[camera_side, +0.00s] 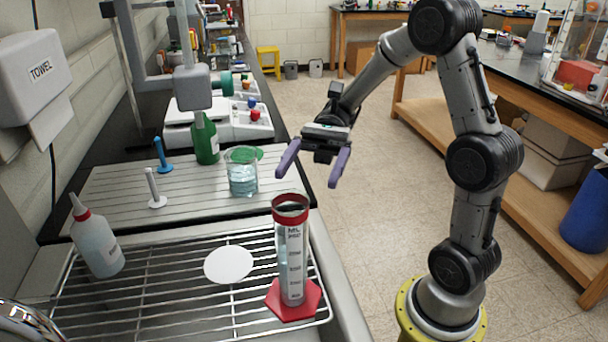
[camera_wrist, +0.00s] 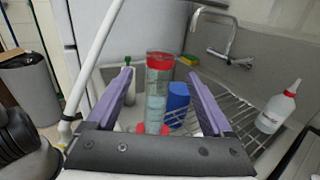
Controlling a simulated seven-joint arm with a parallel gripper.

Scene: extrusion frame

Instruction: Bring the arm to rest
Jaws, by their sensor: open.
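My gripper (camera_side: 313,172) is open and empty, with its two purple fingers spread apart. It is in the air above the bench's front edge, over the graduated cylinder's far side in the side view. In the wrist view, my gripper (camera_wrist: 158,97) shows both fingers with open space between them. The clear graduated cylinder (camera_side: 292,262) with a red rim and red base stands upright on the wire rack. It also shows in the wrist view (camera_wrist: 157,95), beyond and between the fingers, apart from them.
A beaker (camera_side: 243,178) of bluish liquid and a green bottle (camera_side: 206,140) stand on the ribbed board. A wash bottle (camera_side: 96,240) and a white disc (camera_side: 229,264) are on the wire rack (camera_side: 160,290). The floor (camera_side: 370,200) below my arm is clear.

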